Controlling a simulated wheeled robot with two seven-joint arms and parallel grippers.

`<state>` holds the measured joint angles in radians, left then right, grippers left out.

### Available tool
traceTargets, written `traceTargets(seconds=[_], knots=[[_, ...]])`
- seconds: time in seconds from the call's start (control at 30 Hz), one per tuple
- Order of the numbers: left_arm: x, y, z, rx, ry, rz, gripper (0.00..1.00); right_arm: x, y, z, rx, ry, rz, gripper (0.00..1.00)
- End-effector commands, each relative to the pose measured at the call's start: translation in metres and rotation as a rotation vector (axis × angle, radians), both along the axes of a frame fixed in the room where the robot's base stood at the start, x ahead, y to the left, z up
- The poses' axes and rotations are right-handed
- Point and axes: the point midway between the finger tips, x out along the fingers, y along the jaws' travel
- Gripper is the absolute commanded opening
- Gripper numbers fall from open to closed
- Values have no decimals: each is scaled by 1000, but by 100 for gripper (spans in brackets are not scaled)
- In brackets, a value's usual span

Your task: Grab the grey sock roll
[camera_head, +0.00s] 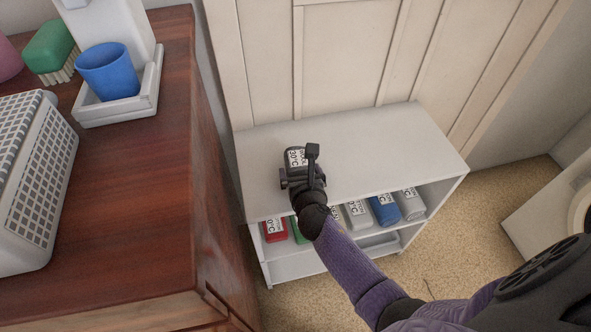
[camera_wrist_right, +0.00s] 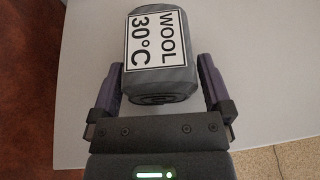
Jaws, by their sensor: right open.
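The grey sock roll (camera_wrist_right: 161,76) lies on the white top of the low shelf unit, with a white label reading WOOL 30°C. In the head view the roll (camera_head: 295,158) shows just beyond my right gripper (camera_head: 299,177), which partly covers it. In the right wrist view my right gripper (camera_wrist_right: 160,82) is open, with one purple finger on each side of the roll's near end. The far part of the roll extends beyond the fingertips. My left gripper is not in view.
The white shelf unit (camera_head: 400,150) has a clear top otherwise. Its compartment below holds several rolls, including red (camera_head: 274,229) and blue (camera_head: 384,209) ones. A dark wooden dresser (camera_head: 140,190) stands close on the left, with a blue cup (camera_head: 108,72) and a white basket (camera_head: 35,185).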

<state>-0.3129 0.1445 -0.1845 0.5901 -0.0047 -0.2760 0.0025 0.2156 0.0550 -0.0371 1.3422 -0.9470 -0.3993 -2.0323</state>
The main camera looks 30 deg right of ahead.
Motion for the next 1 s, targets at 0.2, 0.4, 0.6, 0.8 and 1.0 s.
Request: traceTargets(seconds=[0.2, 0.4, 0.6, 0.8, 1.0], knots=[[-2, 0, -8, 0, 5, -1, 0, 13, -5, -6, 0, 1, 0, 100], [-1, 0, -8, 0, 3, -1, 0, 13, -5, -5, 0, 1, 0, 81], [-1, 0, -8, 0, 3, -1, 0, 12, -4, -5, 1, 1, 0, 39], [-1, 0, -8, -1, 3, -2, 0, 12, -4, -5, 1, 1, 0, 30], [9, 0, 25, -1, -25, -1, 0, 13, -4, 37, 0, -7, 0, 30]])
